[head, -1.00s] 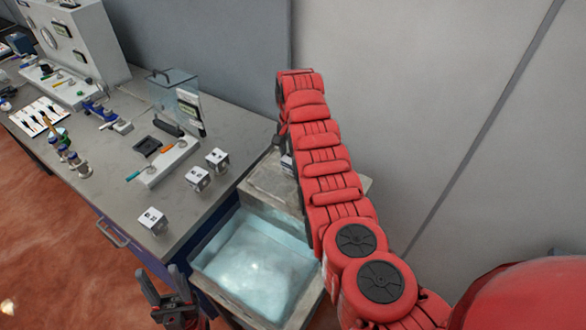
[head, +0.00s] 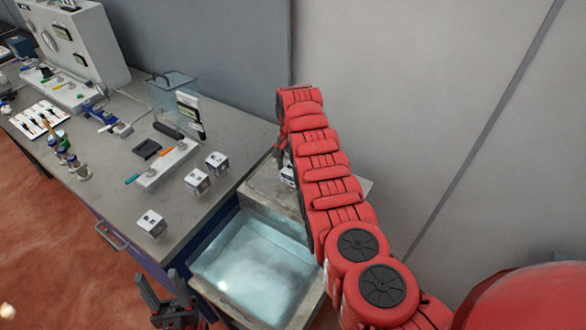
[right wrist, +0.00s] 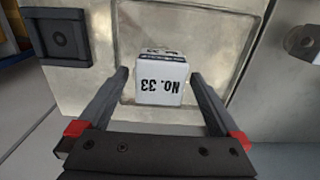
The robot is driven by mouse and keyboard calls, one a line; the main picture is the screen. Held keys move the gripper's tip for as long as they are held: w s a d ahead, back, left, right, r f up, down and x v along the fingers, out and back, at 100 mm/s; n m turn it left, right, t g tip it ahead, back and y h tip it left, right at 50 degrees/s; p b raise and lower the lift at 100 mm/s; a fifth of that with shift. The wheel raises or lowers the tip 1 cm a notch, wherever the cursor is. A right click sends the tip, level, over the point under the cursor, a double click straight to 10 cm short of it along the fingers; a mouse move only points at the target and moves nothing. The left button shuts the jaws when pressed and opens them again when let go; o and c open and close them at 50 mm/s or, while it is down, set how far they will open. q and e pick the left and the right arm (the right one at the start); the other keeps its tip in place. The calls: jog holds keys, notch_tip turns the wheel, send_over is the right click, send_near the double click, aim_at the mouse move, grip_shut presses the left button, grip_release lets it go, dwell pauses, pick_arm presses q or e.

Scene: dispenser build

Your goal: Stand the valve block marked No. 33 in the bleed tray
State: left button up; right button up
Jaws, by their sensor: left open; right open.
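The valve block marked No. 33 (right wrist: 161,85) is a white cube, its label upside down in the right wrist view. It is over a pale, framed metal surface that I take for the bleed tray (right wrist: 205,45). My right gripper (right wrist: 160,75) is open, with a finger on each side of the block. I cannot tell whether the block rests on the surface. In the head view, part of a white block (head: 288,175) shows beside my right arm, which hides the rest. My left gripper (head: 165,292) is open and empty near the bottom, in front of the bench.
Several similar white blocks, one of them here (head: 151,223), stand on the grey bench (head: 125,180). A basin of pale blue liquid (head: 255,265) lies below the metal ledge. A clear container (head: 170,98) and tools stand farther back. The wall is close behind.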

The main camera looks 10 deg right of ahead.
jog(key=shift+r, duration=0.1)
notch_tip(320, 180, up, 5)
jog(key=b, duration=0.3)
jog(key=shift+w, duration=0.15)
notch_tip(320, 180, up, 7)
jog(key=b, duration=0.2)
